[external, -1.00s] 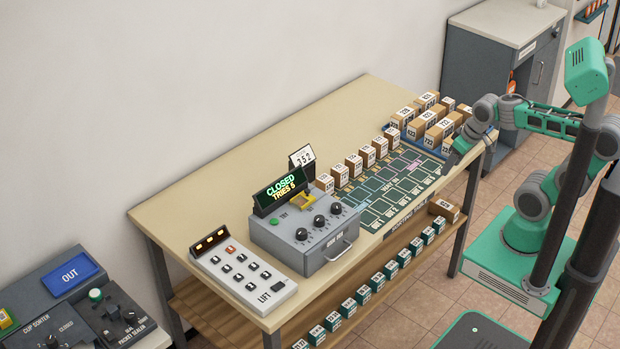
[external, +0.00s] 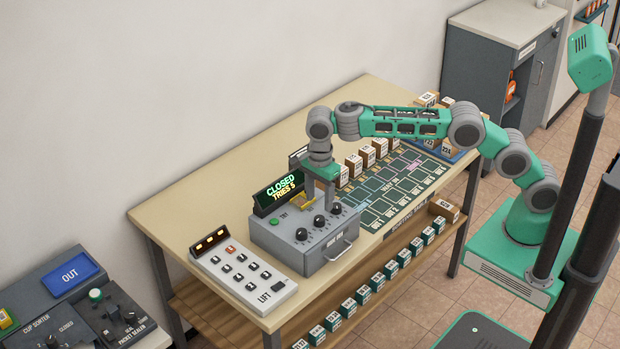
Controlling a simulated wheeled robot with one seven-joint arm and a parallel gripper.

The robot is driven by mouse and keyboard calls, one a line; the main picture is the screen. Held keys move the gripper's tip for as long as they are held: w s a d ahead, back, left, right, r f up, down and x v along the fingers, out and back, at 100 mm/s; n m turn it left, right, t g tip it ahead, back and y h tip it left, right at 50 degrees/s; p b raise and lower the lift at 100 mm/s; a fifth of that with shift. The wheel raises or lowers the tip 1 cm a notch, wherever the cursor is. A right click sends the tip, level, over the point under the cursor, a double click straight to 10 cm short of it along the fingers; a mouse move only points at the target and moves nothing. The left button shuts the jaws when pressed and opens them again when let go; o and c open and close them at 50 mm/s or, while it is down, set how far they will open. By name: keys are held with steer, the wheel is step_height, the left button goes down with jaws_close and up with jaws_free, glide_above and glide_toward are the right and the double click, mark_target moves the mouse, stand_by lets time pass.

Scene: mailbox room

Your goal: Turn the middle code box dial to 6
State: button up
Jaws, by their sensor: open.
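The grey code box (external: 285,247) sits on the table with three black dials on its sloped top. The middle dial (external: 319,221) is between the left dial (external: 301,234) and the right dial (external: 336,208). Their settings are too small to read. The box's display (external: 278,192) reads "CLOSED TRIES 5" in green. My gripper (external: 318,203) is open and points down just above the box, behind and above the middle dial. Whether it touches anything cannot be told. It partly hides the yellow piece on the box.
A white LIFT keypad (external: 243,277) stands left of the box. A green button (external: 274,222) is on the box's top, and a handle (external: 340,250) is at its front. Small parcels (external: 367,155) and a dark green sorting mat (external: 398,195) lie to the right.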

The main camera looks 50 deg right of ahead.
mark_target(319, 218)
step_height(319, 218, down, 7)
steer(key=shift+d+f+p, duration=0.1)
steer(key=shift+p, duration=0.65)
jaws_close()
